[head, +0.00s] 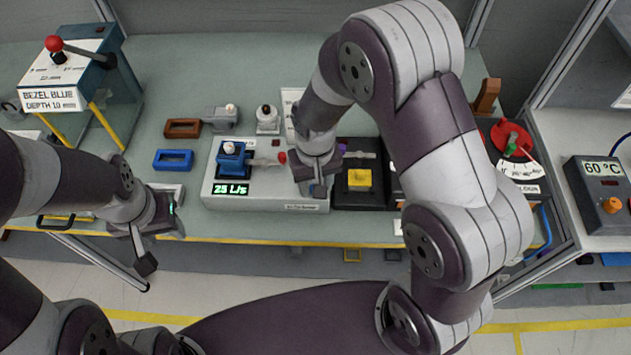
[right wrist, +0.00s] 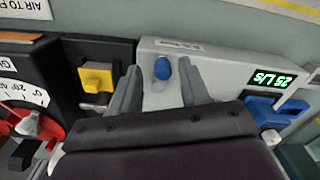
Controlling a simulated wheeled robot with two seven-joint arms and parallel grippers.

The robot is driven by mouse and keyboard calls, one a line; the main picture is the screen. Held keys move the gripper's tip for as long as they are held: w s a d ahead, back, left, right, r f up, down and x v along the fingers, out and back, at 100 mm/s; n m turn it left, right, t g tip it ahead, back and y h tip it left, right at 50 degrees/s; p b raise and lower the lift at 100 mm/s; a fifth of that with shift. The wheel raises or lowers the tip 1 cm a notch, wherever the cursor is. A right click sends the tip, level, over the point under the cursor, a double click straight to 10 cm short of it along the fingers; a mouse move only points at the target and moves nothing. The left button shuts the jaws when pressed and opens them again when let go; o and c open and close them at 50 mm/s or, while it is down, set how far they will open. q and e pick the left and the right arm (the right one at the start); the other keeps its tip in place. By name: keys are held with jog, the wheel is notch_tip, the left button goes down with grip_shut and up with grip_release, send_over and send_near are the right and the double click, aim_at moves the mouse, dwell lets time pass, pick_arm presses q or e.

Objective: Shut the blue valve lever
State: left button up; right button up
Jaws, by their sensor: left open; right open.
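A grey valve module (head: 262,201) with a green "25 L/s" display (head: 231,189) stands on the bench. A blue rounded lever end (right wrist: 162,68) is at the module's near edge, between the two open fingers of my right gripper (right wrist: 160,88) in the right wrist view. I cannot tell whether a finger touches it. In the head view my right gripper (head: 318,188) is over the module's right end and hides most of the lever. A blue block (head: 232,158) is mounted on the module's left part. My left gripper (head: 160,238) is open and empty near the bench's front edge.
A black box with a yellow block (head: 359,180) stands just right of the module. A blue frame (head: 173,160) and a brown frame (head: 183,128) lie to its left. A red dial (head: 511,140) is farther right, partly behind my right arm.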

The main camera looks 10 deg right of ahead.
jog(key=shift+f, duration=0.45)
jog(key=shift+w+a+f, duration=0.2)
jog(key=shift+a+f, duration=0.05)
jog(key=shift+s+d, duration=0.1)
jog(key=shift+c, duration=0.9)
grip_shut()
